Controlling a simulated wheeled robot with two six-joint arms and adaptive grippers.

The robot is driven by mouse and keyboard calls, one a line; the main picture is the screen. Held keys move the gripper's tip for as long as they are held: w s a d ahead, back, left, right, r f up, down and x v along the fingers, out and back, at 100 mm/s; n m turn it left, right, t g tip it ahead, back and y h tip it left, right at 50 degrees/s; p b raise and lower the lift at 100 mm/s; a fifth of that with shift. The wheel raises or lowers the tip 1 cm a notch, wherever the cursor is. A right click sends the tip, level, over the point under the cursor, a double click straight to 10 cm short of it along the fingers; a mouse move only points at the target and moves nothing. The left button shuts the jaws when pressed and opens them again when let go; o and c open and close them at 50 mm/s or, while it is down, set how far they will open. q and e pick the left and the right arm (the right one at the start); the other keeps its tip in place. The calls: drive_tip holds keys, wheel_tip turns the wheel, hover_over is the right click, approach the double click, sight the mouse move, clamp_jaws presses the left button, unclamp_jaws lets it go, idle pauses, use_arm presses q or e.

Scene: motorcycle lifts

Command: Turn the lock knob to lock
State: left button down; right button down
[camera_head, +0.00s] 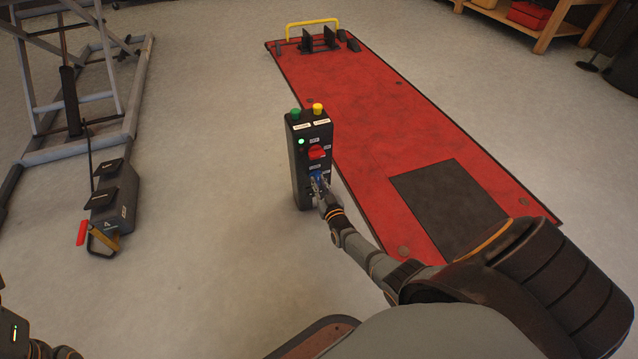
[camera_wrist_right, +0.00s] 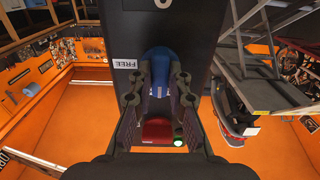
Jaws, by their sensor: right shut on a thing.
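The black control box (camera_head: 303,150) stands upright on the floor beside the red lift. Its blue lock knob (camera_head: 316,174) is low on the front face, below a red knob (camera_head: 316,152). My right gripper (camera_head: 321,184) is at the blue knob. In the right wrist view the two fingers of my right gripper (camera_wrist_right: 160,88) are on either side of the blue knob (camera_wrist_right: 158,64) and shut on it, hiding part of it. A white label reading FREE (camera_wrist_right: 125,63) is beside the knob. My left gripper's fingers are out of view.
A green button (camera_head: 295,114) and a yellow button (camera_head: 318,109) are on top of the box, and a green lamp (camera_head: 301,141) is lit. The red lift platform (camera_head: 375,110) lies right of the box. A dark foot pump (camera_head: 112,205) is at left. Floor between them is clear.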

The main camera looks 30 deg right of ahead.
drive_tip(key=c, duration=1.3)
unclamp_jaws()
drive_tip(key=v, duration=1.2)
drive_tip(key=shift+f, duration=0.1)
